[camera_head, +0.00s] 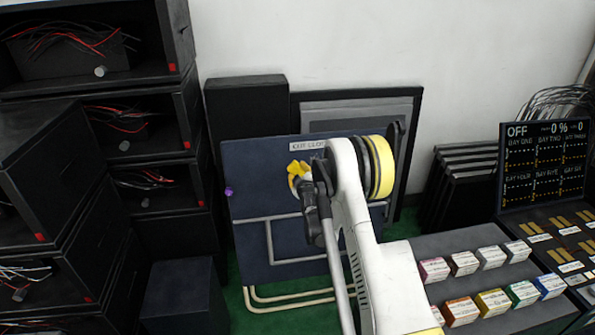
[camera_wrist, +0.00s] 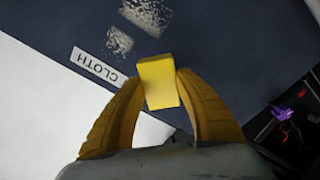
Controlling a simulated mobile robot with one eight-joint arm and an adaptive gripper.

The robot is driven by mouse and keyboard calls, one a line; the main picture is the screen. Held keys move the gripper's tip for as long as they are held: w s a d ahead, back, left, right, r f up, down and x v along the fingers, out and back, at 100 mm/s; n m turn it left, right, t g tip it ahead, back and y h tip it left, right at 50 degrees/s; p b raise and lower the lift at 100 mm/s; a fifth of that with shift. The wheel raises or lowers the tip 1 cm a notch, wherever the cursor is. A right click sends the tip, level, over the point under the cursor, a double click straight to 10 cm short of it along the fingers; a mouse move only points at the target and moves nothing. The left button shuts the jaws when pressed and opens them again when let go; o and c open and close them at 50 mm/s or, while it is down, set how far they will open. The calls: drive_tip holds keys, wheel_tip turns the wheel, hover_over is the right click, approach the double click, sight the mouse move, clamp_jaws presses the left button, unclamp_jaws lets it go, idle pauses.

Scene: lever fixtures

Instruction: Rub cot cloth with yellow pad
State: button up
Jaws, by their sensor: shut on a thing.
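The cot cloth (camera_head: 255,205) is a dark blue upright panel with a white label along its top edge. My gripper (camera_head: 299,172) is in front of its upper part in the head view, where my arm hides part of the panel. In the wrist view my gripper (camera_wrist: 160,92) has its yellow fingers shut on the yellow pad (camera_wrist: 157,78), a small block. The dark blue cloth (camera_wrist: 215,45) lies beyond the pad, with whitish speckled patches (camera_wrist: 119,41) near the label (camera_wrist: 97,66). I cannot tell if the pad touches it.
A purple knob (camera_head: 229,191) is at the panel's left edge. Black racks with wires (camera_head: 120,120) stand left. A tray of small boxes (camera_head: 465,265) and a display board (camera_head: 545,165) are at right.

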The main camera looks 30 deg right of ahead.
drive_tip(key=shift+s, duration=0.15)
drive_tip(key=shift+v, duration=1.4)
drive_tip(key=shift+a, duration=0.1)
drive_tip(key=shift+f, duration=0.1)
